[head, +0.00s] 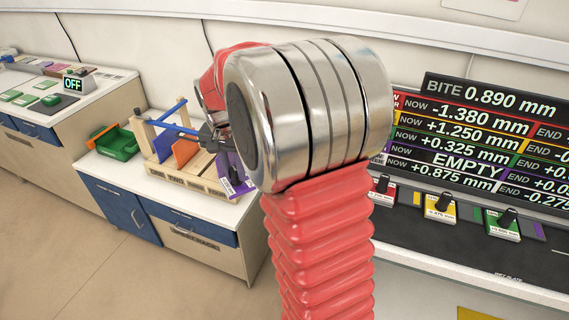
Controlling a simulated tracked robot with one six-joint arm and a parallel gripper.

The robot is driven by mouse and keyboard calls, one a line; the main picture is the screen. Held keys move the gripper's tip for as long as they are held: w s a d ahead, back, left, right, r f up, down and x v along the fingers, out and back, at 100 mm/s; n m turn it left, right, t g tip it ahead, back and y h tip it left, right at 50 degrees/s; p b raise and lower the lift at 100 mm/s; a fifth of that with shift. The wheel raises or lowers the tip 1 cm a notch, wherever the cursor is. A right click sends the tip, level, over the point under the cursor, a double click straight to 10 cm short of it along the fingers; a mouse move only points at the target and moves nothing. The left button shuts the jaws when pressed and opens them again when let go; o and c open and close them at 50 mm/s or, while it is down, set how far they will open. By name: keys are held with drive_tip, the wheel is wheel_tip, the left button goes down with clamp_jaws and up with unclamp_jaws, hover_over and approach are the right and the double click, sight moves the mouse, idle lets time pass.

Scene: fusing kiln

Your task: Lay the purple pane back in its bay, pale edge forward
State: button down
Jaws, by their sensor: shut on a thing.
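In the head view, the purple pane (231,171) hangs at the right end of the wooden rack (186,180), partly hidden behind my arm. A pale strip with dark marks shows along its lower front. My dark gripper (216,140) is just above it, shut on the purple pane; the fingertips are small and partly covered by my arm's metal joint. An orange pane (185,151) and a blue pane (164,144) stand in the rack to the left. I cannot tell whether the purple pane touches the rack or is inside a bay.
A green bin (118,146) stands left of the rack on the white counter. A display board (480,135) at right lists coloured rows, one reading EMPTY. Several labelled blocks, such as a yellow one (440,208), sit below it. An OFF sign (75,84) stands far left.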

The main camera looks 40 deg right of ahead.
drive_tip(key=w+a+f+n, duration=0.1)
drive_tip(key=w+a+n, duration=0.2)
drive_tip(key=a+n, duration=0.2)
drive_tip(key=w+a+f+n+y, duration=0.1)
drive_tip(key=w+a+n, duration=0.2)
drive_tip(key=a+n, duration=0.3)
drive_tip(key=a, duration=0.5)
drive_tip(key=shift+w+a+t, duration=0.2)
drive_tip(key=shift+a+t, duration=0.1)
